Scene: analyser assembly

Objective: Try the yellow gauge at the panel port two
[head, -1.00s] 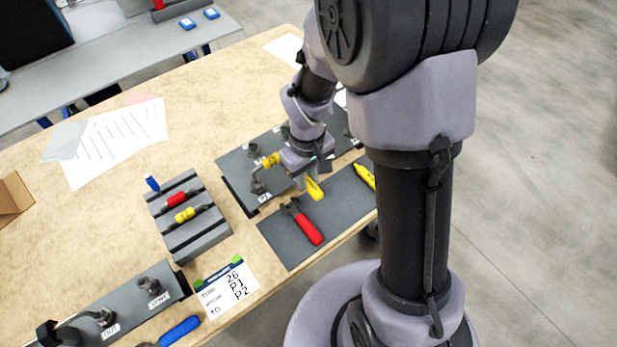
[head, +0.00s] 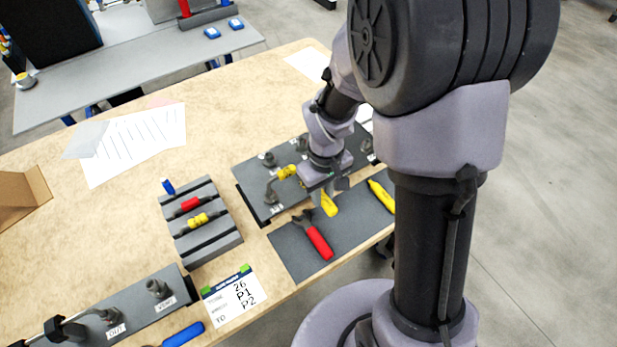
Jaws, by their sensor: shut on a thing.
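A flat yellow piece, which looks like the yellow gauge (head: 329,204), sticks out below my gripper (head: 326,188). My gripper is shut on it, above the near edge of the dark panel (head: 252,187) and close to the grey mat. The jaws are partly hidden by the wrist. The panel carries several dark port fittings, with a yellow connector (head: 287,172) at its left part. The small port labels are too small to read, so I cannot tell which one is port two. Part of the panel is behind my arm.
A red-handled tool (head: 318,243) and a yellow marker-like tool (head: 381,194) lie on the grey mat (head: 292,257). A slotted rack (head: 212,245) holds red, yellow and blue pieces. A card (head: 236,298) and another port panel (head: 135,312) are nearer. The table's far left is mostly clear.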

